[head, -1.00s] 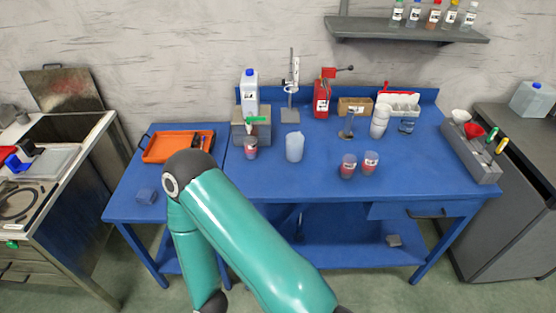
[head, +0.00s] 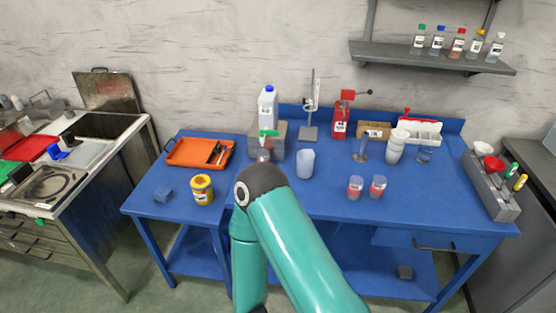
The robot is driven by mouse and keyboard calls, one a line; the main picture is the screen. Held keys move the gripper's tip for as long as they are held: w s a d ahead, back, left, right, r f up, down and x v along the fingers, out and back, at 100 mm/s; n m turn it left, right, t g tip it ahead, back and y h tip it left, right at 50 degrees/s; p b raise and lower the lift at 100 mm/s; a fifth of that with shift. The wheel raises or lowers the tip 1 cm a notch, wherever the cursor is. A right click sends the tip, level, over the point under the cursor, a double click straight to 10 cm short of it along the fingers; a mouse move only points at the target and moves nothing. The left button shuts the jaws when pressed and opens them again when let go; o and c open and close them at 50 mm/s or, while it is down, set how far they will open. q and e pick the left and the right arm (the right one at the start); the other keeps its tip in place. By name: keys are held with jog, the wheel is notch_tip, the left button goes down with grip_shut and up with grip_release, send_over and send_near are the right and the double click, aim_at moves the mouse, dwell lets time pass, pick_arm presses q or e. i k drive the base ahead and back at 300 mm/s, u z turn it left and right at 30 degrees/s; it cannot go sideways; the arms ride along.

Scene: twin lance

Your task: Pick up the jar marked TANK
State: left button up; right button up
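Several small labelled jars stand on the blue benches, but the lettering is too small to read, so I cannot tell which is marked TANK. A yellow jar (head: 202,191) stands upright on the left bench. Two pinkish-red jars, a left one (head: 355,188) and a right one (head: 378,187), stand side by side on the main bench. Neither of my grippers is in view.
A translucent beaker (head: 299,187), white bottle (head: 268,108), stand (head: 310,132) and grey rack (head: 490,185) occupy the main bench.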

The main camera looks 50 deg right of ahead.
aim_at(262, 154)
jog(key=z, duration=0.4)
jog(key=i, duration=0.8)
jog(key=z, duration=0.55)
